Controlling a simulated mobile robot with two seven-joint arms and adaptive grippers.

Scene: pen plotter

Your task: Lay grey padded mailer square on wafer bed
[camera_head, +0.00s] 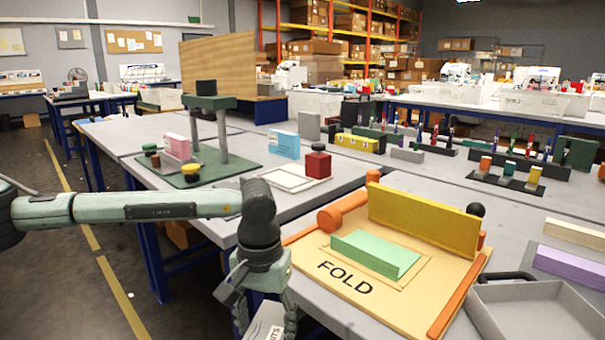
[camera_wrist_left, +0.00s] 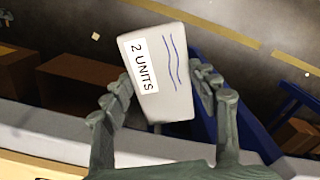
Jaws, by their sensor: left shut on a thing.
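The grey padded mailer (camera_wrist_left: 180,95) has a white "2 UNITS" label and wavy blue lines. My left gripper (camera_wrist_left: 163,92) is shut on it, with a finger on either side. In the head view, my left gripper (camera_head: 266,315) hangs at the bottom edge in front of the table, and the mailer (camera_head: 262,329) is partly cut off there. Nothing in view is labelled as the wafer bed. A flat pale panel with a framed outline (camera_head: 291,179) lies on the table beyond the gripper; I cannot tell whether it is that bed. My right gripper is not in view.
A tan FOLD board (camera_head: 312,254) with a green block (camera_head: 375,253) and a yellow upright flap (camera_head: 424,220) is right of the gripper. A red block (camera_head: 318,164) stands by the pale panel. A green press stand (camera_head: 210,177) is behind left. A grey tray (camera_head: 535,312) is front right.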

